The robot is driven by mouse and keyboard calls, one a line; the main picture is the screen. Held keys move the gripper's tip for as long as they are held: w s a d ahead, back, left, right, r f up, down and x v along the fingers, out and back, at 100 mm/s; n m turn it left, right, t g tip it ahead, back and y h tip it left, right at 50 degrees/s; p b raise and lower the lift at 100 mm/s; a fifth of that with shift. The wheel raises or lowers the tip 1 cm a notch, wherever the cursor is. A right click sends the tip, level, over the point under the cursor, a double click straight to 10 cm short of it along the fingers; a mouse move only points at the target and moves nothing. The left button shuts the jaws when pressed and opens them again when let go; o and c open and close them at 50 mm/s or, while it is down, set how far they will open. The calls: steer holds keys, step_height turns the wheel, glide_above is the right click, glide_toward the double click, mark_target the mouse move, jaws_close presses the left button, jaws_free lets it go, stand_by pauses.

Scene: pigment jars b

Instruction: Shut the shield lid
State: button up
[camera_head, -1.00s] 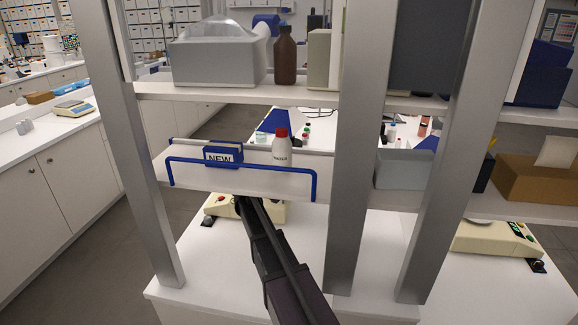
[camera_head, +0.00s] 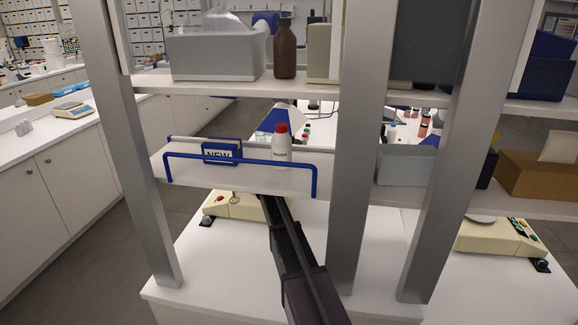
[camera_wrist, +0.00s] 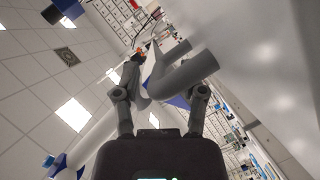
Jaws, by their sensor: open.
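I cannot make out a shield lid for certain in either view. A cream device (camera_head: 232,207) with red and green buttons stands on the bench behind my arm, its upper part hidden by the low shelf. My arm reaches under that shelf, so my gripper is hidden in the head view. In the wrist view my gripper (camera_wrist: 165,82) is open, its two fingers spread apart.
The low shelf (camera_head: 240,182) has a blue rail and carries a blue NEW box (camera_head: 222,151) and a white red-capped bottle (camera_head: 282,145). Grey posts (camera_head: 355,160) stand close right of my arm. Another cream device (camera_head: 495,237) stands at right. The bench (camera_head: 200,285) is bare in front.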

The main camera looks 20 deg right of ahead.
steer(key=shift+w+d, duration=0.1)
jaws_close()
stand_by(0.4)
